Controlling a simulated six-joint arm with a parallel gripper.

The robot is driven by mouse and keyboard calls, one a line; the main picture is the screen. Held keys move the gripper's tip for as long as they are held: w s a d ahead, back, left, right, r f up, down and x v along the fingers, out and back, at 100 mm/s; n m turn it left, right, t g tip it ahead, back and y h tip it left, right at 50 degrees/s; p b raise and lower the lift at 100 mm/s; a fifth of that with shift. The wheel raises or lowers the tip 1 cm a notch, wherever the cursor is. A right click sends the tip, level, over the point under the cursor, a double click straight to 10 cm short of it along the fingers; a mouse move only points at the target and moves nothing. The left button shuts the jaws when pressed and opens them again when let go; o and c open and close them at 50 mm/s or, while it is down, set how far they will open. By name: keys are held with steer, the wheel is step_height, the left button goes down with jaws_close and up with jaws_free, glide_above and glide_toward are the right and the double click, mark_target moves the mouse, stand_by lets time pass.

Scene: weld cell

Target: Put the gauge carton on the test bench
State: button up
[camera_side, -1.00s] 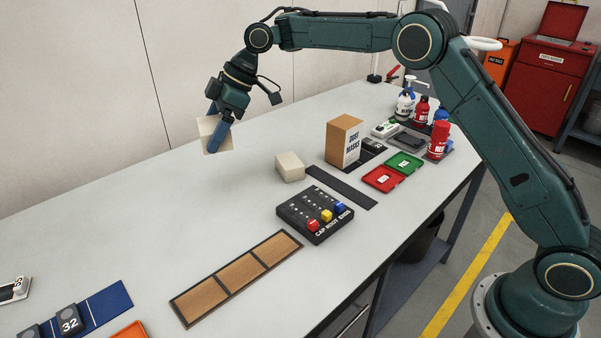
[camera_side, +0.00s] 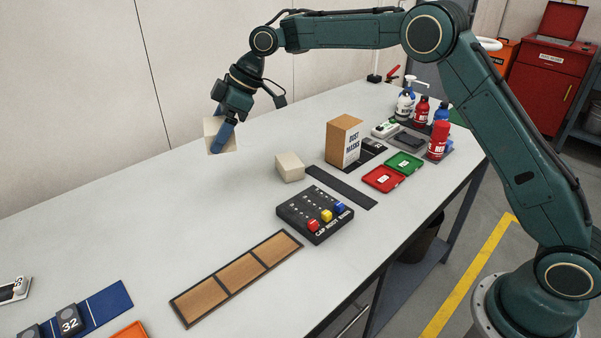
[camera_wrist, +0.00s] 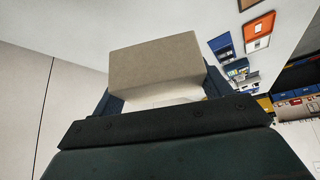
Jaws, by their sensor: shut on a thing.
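My gripper (camera_side: 221,138) is shut on a pale cream carton (camera_side: 212,128), which shows no readable label. The carton is held tilted above the far left part of the grey-white bench top (camera_side: 150,205). In the wrist view the carton (camera_wrist: 155,68) sits between the blue fingers, its plain face toward the camera. A second cream carton (camera_side: 290,167) stands on the bench to the right, apart from the gripper. I cannot tell by label which of the two is the gauge carton.
A cap nut bins block (camera_side: 314,215), a wooden three-part tray (camera_side: 235,278), a dark strip (camera_side: 341,187) and a dust masks box (camera_side: 343,142) lie on the bench. Red (camera_side: 383,179) and green trays (camera_side: 404,163) and several bottles stand at right. The left middle is clear.

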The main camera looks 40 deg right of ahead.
steer(key=s+d+f+m+t+h, duration=0.1)
steer(key=s+d+f+m, duration=0.2)
steer(key=d, duration=0.3)
steer(key=s+d+f+m+t+h, duration=0.1)
steer(key=s+d+f+m+h, duration=0.1)
steer(key=d, duration=0.5)
steer(key=s+d+f+m+t+h, duration=0.1)
steer(key=s+d+f+m, duration=0.3)
steer(key=d+f+m, duration=0.1)
steer(key=shift+s+d+f+h, duration=0.15)
steer(key=shift+d+f, duration=0.05)
steer(key=shift+d, duration=0.2)
steer(key=shift+s+d+f+h, duration=0.1)
steer(key=shift+d+f+h, duration=0.1)
steer(key=shift+d, duration=0.15)
steer(key=s+d+m, duration=0.1)
steer(key=s, duration=0.1)
steer(key=s+d+f, duration=0.1)
steer(key=s+d, duration=0.1)
steer(key=s+d+f+m+h, duration=0.1)
steer(key=s+d, duration=0.1)
steer(key=s, duration=0.1)
steer(key=shift+d+f+m+t, duration=0.2)
steer(key=shift+m+t, duration=0.1)
steer(key=shift+w+a, duration=0.1)
steer(key=shift+a, duration=3.4)
